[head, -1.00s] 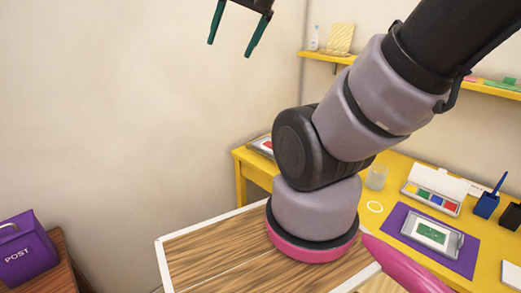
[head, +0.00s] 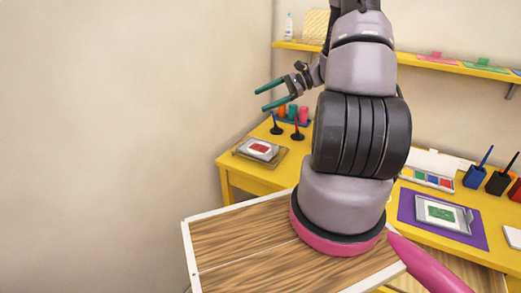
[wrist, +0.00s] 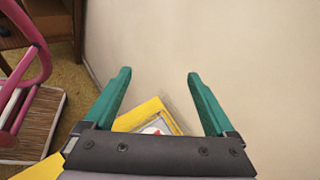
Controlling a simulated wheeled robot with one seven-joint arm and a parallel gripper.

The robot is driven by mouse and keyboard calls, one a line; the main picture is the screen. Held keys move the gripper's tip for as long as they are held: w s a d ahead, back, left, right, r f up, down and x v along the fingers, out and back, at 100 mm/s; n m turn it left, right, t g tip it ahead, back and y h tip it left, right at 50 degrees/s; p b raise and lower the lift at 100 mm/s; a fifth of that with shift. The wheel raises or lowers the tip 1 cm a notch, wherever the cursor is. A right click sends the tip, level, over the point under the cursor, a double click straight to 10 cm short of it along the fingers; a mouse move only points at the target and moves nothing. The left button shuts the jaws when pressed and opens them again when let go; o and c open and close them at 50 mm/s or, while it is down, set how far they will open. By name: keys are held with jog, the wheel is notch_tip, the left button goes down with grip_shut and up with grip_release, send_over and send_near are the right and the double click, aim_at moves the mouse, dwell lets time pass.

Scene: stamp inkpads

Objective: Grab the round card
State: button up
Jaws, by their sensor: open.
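No round card can be made out in either view now. My arm blocks the middle of the yellow table (head: 240,180) in the head view, where a pale ring showed earlier. My gripper (head: 262,99) is open and empty, raised above the table's left end with its teal fingers pointing left. In the wrist view my gripper (wrist: 159,73) has its fingers spread wide, with wall and a table corner beyond them.
A red inkpad (head: 258,149) lies on the table's left end, near dark-handled stamps (head: 297,130). A green inkpad (head: 441,213) sits on a purple mat (head: 406,208) at right. A paint box (head: 428,179) and brush pots (head: 474,177) stand behind. A yellow shelf (head: 440,63) runs above.

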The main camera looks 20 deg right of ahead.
jog(key=w+d+f+m+t+y, duration=0.15)
jog(key=d+f+m+t, duration=0.45)
jog(key=f, duration=0.6)
jog(key=m+t+h, duration=0.4)
jog(key=m+t, duration=0.1)
jog(key=m, duration=0.2)
send_near(269, 151)
jog(key=r, duration=0.3)
jog(key=shift+s+d+r, duration=0.2)
jog(key=shift+s+r, duration=0.05)
jog(key=shift+w+f, duration=0.15)
jog(key=shift+f, duration=0.1)
jog(key=x, duration=1)
jog(key=shift+a+r, duration=0.2)
jog(key=shift+r, duration=0.05)
grip_shut()
